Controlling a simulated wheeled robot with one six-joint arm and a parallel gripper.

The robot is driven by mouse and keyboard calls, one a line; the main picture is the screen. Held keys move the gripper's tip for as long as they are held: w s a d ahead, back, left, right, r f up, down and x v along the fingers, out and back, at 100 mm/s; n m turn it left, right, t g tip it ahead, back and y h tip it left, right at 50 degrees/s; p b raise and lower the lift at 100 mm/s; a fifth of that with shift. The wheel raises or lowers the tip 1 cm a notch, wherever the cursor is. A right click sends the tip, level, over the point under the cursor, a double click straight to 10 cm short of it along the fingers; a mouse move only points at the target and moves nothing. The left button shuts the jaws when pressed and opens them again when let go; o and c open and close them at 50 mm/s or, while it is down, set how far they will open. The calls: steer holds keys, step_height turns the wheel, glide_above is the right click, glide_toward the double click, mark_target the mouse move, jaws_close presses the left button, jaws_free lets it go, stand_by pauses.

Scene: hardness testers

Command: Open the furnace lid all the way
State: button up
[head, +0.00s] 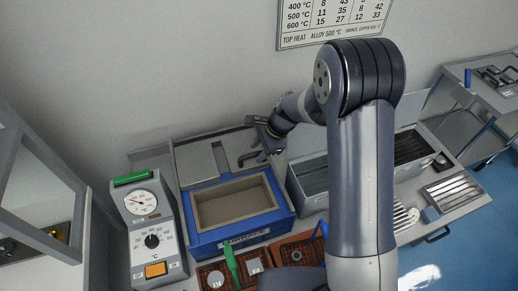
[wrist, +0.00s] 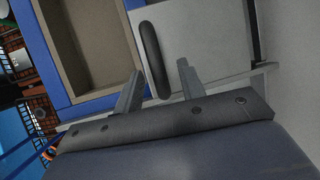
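The blue furnace (head: 236,236) stands on the bench with its square tan chamber (head: 238,203) uncovered from above. The grey lid (head: 195,160) is behind the opening, clear of the chamber; it also shows in the wrist view (wrist: 210,35). In the wrist view the lid's black bar handle (wrist: 152,55) runs between the two fingers of my gripper (wrist: 160,67). The fingers are apart, with gaps visible beside the handle, so my gripper is open. In the head view my gripper (head: 254,143) is at the lid's right side, and my arm hides part of the bench.
A control box (head: 150,225) with a dial and a green top handle stands left of the furnace. A metal tank (head: 310,180) stands to the right, partly behind my arm. Brown perforated trays (head: 295,254) lie in front. The wall is close behind the lid.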

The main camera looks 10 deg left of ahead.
steer(key=b+v, duration=0.1)
steer(key=v, duration=0.9)
steer(key=shift+d+r, duration=0.2)
steer(key=shift+r, duration=0.15)
